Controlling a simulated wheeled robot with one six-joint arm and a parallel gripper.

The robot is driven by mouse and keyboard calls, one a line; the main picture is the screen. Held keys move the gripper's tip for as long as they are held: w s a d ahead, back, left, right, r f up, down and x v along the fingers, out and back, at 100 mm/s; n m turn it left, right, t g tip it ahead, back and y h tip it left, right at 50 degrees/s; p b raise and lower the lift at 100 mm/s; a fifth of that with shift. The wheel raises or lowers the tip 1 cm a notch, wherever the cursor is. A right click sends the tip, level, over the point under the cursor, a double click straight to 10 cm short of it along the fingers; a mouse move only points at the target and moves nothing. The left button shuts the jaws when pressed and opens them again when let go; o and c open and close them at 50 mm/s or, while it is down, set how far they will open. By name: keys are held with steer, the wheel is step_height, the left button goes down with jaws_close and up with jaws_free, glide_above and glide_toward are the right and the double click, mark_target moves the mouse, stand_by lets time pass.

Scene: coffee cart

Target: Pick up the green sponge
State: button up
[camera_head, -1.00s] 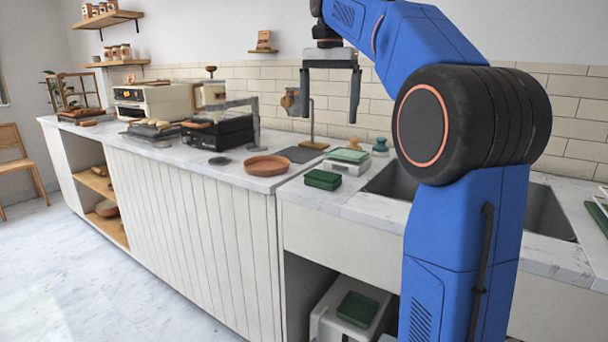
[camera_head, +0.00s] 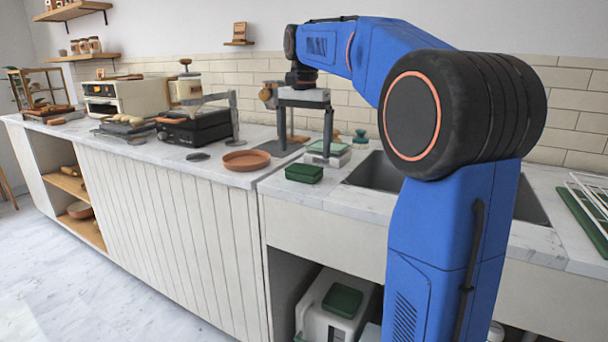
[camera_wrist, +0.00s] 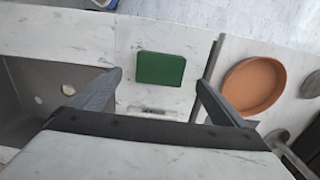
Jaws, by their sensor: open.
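The green sponge (camera_head: 304,173) is a dark green block lying flat on the pale marble counter, just left of the sink. In the wrist view the green sponge (camera_wrist: 161,69) lies ahead, between the lines of the two fingers, with its whole top showing. My gripper (camera_head: 304,148) is open and empty, pointing down above the counter, above and behind the sponge. In the wrist view my gripper (camera_wrist: 158,80) has its fingers spread wider than the sponge and does not appear to touch it.
A terracotta dish (camera_head: 246,160) stands left of the sponge. The sink (camera_head: 362,172) opens to the right. A dish rack (camera_head: 590,203) stands far right. Bare counter lies around the sponge.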

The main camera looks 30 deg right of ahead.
mark_target(304, 168)
steer(key=shift+w+f, duration=0.1)
steer(key=shift+f, duration=2.6)
steer(key=c, duration=1.1)
